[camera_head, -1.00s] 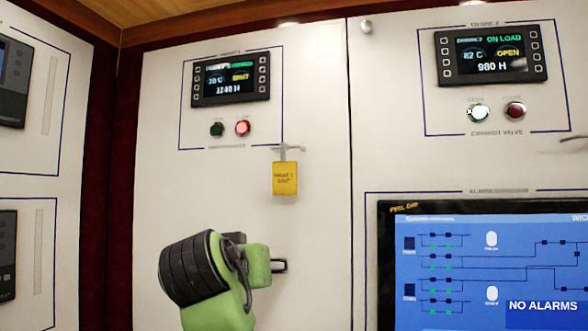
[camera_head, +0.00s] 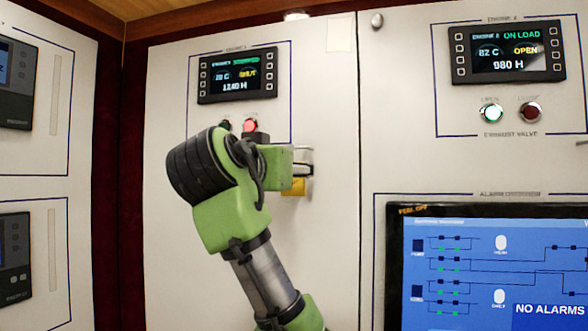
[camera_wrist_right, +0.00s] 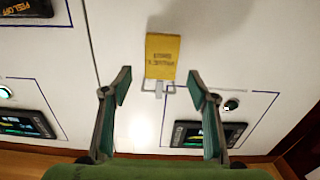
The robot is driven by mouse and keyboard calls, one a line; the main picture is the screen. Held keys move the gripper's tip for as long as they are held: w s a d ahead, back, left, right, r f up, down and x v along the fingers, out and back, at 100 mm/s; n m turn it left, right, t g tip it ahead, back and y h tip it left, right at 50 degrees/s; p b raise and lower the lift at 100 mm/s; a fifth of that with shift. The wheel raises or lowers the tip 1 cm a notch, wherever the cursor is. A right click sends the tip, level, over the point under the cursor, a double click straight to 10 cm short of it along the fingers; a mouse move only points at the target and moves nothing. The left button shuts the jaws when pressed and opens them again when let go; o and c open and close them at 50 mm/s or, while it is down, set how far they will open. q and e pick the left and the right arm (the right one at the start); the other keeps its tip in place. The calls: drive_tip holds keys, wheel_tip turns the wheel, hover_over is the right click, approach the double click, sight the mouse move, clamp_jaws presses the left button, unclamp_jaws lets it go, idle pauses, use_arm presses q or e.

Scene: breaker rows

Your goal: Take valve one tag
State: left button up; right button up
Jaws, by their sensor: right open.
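The valve one tag is a yellow tag (camera_wrist_right: 162,58) with dark print, hanging on a small metal hook (camera_wrist_right: 158,87) on the white panel. In the head view only a yellow sliver of the tag (camera_head: 293,188) shows below my right gripper (camera_head: 303,161), which hides the rest. In the right wrist view, which is upside down, my right gripper (camera_wrist_right: 160,88) is open and empty. Its fingers stand on either side of the hook, near the tag's top edge, with gaps to both. Whether they reach the panel's depth is unclear. My left gripper is not in view.
Above the tag are an engine display (camera_head: 237,75) and a lit red button (camera_head: 250,126) with a green one beside it, partly behind my arm. At the right are another display (camera_head: 506,53) and a large alarm screen (camera_head: 490,270). Bare white panel lies below the tag.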

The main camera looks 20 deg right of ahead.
sight(299, 189)
drive_tip(key=p+x, duration=0.4)
drive_tip(key=shift+w+d+r, duration=0.1)
drive_tip(key=shift+w+d, duration=0.1)
drive_tip(key=shift+w, duration=0.15)
drive_tip(key=shift+w+d, duration=0.25)
drive_tip(key=shift+w, duration=0.05)
drive_tip(key=shift+s+a, duration=0.1)
drive_tip(key=shift+a, duration=0.05)
drive_tip(key=c, duration=1.2)
